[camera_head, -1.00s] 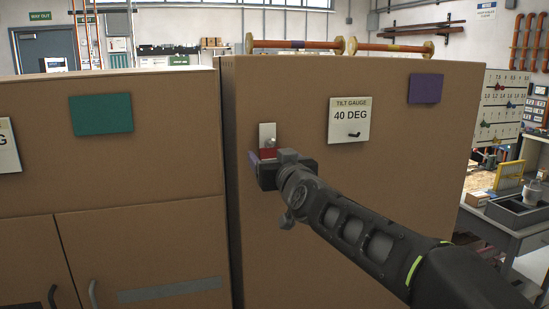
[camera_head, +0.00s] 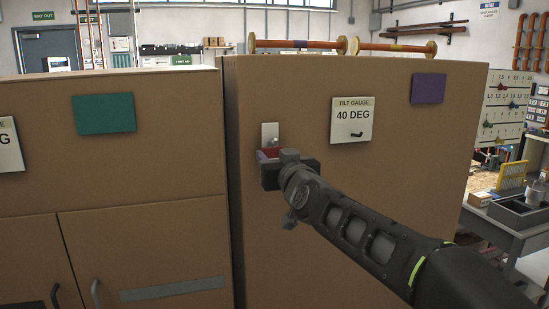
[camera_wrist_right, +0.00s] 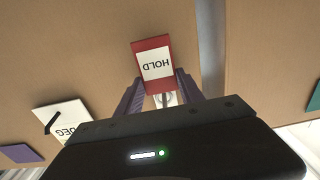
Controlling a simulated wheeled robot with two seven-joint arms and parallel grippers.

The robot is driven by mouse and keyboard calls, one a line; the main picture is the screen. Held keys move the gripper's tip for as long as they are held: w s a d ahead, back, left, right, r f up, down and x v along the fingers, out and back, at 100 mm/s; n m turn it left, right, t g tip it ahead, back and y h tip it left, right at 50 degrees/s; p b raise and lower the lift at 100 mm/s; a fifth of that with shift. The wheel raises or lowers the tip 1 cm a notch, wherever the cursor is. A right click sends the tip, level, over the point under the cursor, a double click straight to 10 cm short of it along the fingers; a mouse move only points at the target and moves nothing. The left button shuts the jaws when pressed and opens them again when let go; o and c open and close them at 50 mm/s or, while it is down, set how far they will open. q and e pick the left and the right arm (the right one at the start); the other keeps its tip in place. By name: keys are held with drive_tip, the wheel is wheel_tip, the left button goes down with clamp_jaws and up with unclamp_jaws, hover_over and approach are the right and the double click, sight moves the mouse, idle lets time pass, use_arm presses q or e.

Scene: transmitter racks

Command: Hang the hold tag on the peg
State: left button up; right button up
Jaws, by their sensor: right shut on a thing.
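The hold tag (camera_wrist_right: 154,62) is a red card with a white label reading HOLD, upside down in the right wrist view. In the head view only a red strip of it (camera_head: 268,154) shows above the fingers. My right gripper (camera_head: 268,160) is shut on the tag, close to the brown cabinet front. The peg (camera_head: 272,141) stands on a small white plate (camera_head: 269,129) just above the tag. In the wrist view a pale metal piece shows between the purple fingers (camera_wrist_right: 158,90). I cannot tell whether the peg passes through the tag. My left gripper is out of view.
The brown cabinet (camera_head: 350,220) also carries a tilt gauge plate (camera_head: 352,119) reading 40 DEG and a purple panel (camera_head: 428,89). A second cabinet (camera_head: 140,180) with a green panel (camera_head: 104,114) stands at the left, across a narrow gap. A workbench (camera_head: 510,225) is at the right.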

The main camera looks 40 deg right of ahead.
drive_tip(key=shift+s+r, duration=0.1)
drive_tip(key=shift+r, duration=0.1)
drive_tip(key=shift+s, duration=0.15)
idle(0.3)
drive_tip(key=shift+s+a, duration=0.3)
drive_tip(key=shift+s, duration=0.25)
drive_tip(key=shift+r, duration=0.15)
drive_tip(key=shift+s+a+r+p, duration=0.15)
drive_tip(key=shift+s+r+p, duration=0.25)
drive_tip(key=shift+s+r, duration=0.25)
drive_tip(key=shift+w+r, duration=0.1)
drive_tip(key=shift+r, duration=0.05)
drive_tip(key=shift+b+v, duration=0.95)
drive_tip(key=shift+v, duration=1.75)
